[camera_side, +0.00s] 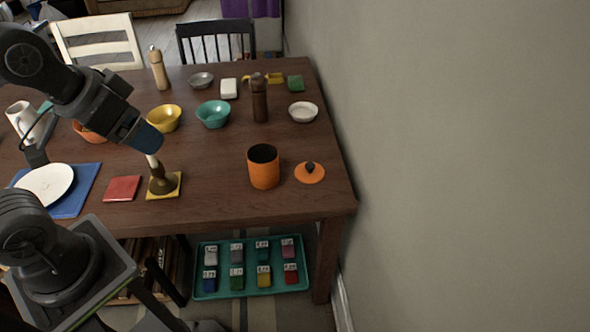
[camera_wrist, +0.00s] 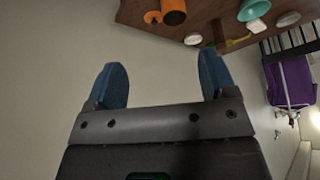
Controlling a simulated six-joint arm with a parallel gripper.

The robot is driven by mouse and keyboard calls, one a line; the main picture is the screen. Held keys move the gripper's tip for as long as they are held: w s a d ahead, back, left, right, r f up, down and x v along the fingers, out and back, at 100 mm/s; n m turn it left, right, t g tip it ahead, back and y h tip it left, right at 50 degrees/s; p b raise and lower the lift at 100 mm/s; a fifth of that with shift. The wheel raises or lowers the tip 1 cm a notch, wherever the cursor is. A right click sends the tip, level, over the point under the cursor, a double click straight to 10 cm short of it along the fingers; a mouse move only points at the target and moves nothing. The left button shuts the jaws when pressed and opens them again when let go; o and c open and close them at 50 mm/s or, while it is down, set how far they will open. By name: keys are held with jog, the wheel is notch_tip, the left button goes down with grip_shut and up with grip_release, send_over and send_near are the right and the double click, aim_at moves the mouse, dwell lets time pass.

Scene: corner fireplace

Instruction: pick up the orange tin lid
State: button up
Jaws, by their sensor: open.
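The orange tin lid (camera_side: 310,173) with a dark knob lies on the wooden table near its right front corner. It sits just right of the open orange tin (camera_side: 264,168), apart from it. In the wrist view the lid (camera_wrist: 152,17) shows small at the top, beside the tin (camera_wrist: 173,10). My gripper (camera_side: 150,137) is at the left in the side view, raised near the brass candlestick, well left of the lid. In the wrist view my gripper (camera_wrist: 163,82) has its two blue fingers wide apart with nothing between them.
A candlestick (camera_side: 162,180) stands near my gripper. Teal bowl (camera_side: 213,115), yellow bowl (camera_side: 165,119), dark pepper mill (camera_side: 260,100) and white dish (camera_side: 303,112) stand farther back. A grey wall (camera_side: 450,160) rises beside the table's right edge. The table is bare between candlestick and tin.

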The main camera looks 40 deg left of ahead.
jog(key=o, duration=0.4)
